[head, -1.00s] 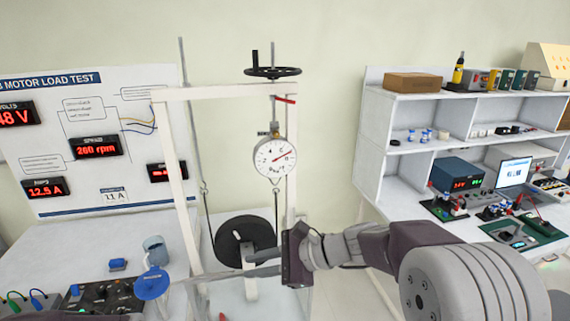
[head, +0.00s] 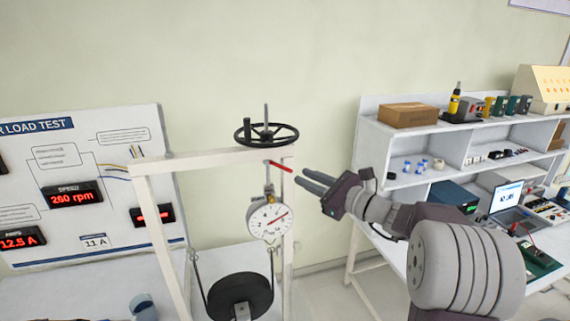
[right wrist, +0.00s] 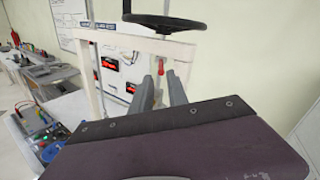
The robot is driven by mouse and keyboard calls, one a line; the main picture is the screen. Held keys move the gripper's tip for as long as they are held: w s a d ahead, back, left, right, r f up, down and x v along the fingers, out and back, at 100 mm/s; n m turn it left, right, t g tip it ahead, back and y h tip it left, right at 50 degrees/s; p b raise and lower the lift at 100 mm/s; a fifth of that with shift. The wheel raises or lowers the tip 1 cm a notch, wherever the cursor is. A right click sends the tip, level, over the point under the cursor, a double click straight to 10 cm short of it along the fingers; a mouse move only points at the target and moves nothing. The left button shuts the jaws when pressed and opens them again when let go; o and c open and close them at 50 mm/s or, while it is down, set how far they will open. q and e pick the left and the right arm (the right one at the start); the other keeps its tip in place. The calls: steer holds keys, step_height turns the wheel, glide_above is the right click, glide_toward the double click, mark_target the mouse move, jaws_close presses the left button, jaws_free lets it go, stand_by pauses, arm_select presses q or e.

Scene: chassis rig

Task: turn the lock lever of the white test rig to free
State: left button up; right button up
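The white test rig (head: 148,204) is an upright frame with a dark handwheel (head: 266,132) on top and a round dial gauge (head: 269,221) hanging below. The lock lever (head: 281,166) is a short red bar just under the top beam, pointing right and slightly down. My right gripper (head: 301,177) is open and empty, its fingertips a little right of the lever's end. In the right wrist view the red lever (right wrist: 161,68) shows beyond and between the two parted fingers (right wrist: 160,80), apparently not touched. My left gripper is out of view.
A black wheel (head: 240,297) sits low inside the frame. A display board (head: 85,190) stands at left, with a blue-grey cup (head: 143,307) in front. A white shelf unit (head: 388,135) with instruments stands at right. The space above my right gripper is clear.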

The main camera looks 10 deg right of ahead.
mark_target(285, 168)
steer(key=p+x, duration=0.2)
steer(key=x, duration=0.1)
steer(key=p+x, duration=0.1)
steer(key=x, duration=0.3)
steer(key=shift+w+p, duration=0.4)
steer(key=shift+w+a, duration=0.3)
steer(key=shift+w, duration=0.05)
steer(key=shift+f, duration=0.1)
steer(key=shift+s, duration=0.1)
jaws_close()
